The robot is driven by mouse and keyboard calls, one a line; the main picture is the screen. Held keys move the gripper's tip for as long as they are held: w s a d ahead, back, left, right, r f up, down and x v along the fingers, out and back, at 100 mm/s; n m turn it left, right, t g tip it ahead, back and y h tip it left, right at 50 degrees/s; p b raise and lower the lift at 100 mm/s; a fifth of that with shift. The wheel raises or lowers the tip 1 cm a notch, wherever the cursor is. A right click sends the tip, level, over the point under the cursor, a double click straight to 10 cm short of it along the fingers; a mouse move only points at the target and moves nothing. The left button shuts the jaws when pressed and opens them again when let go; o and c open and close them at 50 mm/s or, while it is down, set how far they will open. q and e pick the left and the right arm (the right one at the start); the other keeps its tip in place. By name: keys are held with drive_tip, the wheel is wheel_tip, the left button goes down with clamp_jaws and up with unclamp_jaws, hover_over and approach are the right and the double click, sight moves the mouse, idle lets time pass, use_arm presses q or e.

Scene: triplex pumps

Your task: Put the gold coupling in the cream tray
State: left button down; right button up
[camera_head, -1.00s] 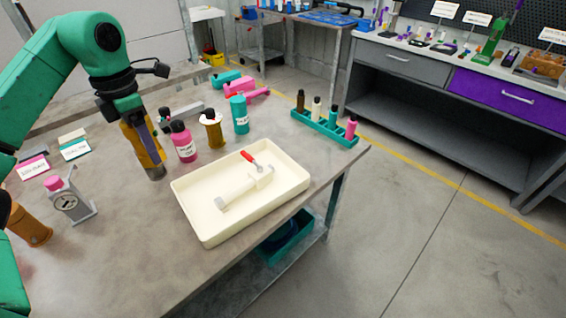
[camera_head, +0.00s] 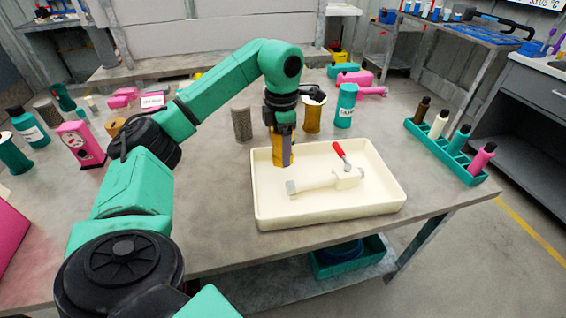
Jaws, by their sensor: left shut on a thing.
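The cream tray (camera_head: 330,216) stands near the front edge of the grey table. My left gripper (camera_head: 284,155) points down over the tray's back-left part. It is shut on a gold piece, the gold coupling (camera_head: 275,150), which is partly hidden by the finger. The coupling's lower end is just above or near the tray floor; I cannot tell whether it touches. A pale clamp-like tool (camera_head: 315,185) with a red handle lies in the tray. My right gripper is out of view.
Behind the tray stand a gold spool (camera_head: 313,118), a teal bottle (camera_head: 345,105) and a grey textured cylinder (camera_head: 241,124). A teal rack (camera_head: 440,152) with several bottles is to the right. A pink device (camera_head: 82,145) stands at the left.

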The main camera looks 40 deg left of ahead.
use_arm(q)
wheel_tip(320, 180, down, 4)
drive_tip(key=shift+f, duration=0.15)
drive_tip(key=shift+f, duration=0.1)
drive_tip(key=shift+c, duration=0.2)
unclamp_jaws()
wheel_tip(320, 180, up, 8)
drive_tip(key=shift+d+r+p, duration=0.1)
drive_tip(key=shift+p, duration=0.5)
wheel_tip(320, 180, up, 4)
drive_tip(key=shift+r+p, duration=0.2)
drive_tip(key=shift+p, duration=1.05)
drive_tip(key=shift+f, duration=0.1)
